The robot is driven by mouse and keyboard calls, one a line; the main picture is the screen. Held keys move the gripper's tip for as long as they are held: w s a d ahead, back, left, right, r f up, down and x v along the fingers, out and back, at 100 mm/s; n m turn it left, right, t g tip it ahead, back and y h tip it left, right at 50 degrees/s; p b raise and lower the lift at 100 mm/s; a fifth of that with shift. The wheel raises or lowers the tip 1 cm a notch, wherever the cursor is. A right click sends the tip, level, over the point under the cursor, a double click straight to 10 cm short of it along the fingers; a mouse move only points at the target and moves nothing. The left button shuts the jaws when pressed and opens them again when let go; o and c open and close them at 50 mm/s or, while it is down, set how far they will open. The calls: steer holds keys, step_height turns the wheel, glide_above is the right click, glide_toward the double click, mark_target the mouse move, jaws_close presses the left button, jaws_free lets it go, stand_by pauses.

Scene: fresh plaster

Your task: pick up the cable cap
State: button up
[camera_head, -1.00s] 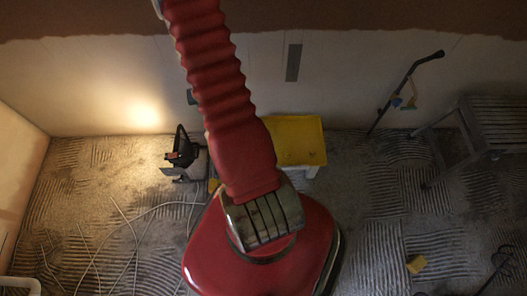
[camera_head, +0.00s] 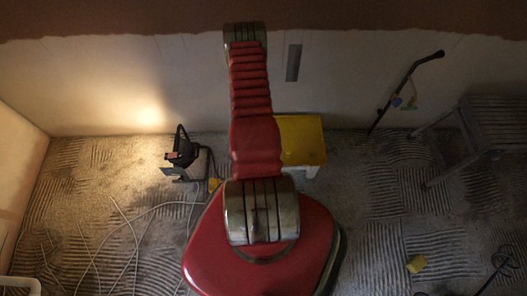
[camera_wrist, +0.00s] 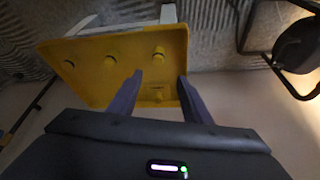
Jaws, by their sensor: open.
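In the wrist view my gripper (camera_wrist: 160,80) is open, with its two dark fingers apart and nothing between them. I cannot tell which, if any, is the cable cap. In the head view the yellow top (camera_head: 303,135) is partly behind my arm; the gripper is hidden.
A work lamp (camera_head: 183,155) stands by the wall, left of the yellow top, with loose cables (camera_head: 125,235) on the floor. A black pole (camera_head: 400,90) leans at the wall. A grey bench (camera_head: 495,125) stands right.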

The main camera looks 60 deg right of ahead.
steer(key=shift+s+f, duration=0.2)
steer(key=shift+s, duration=0.05)
steer(key=shift+x, duration=4.3)
steer(key=shift+f, duration=0.15)
steer(key=shift+x, duration=2.5)
steer(key=shift+c, duration=0.5)
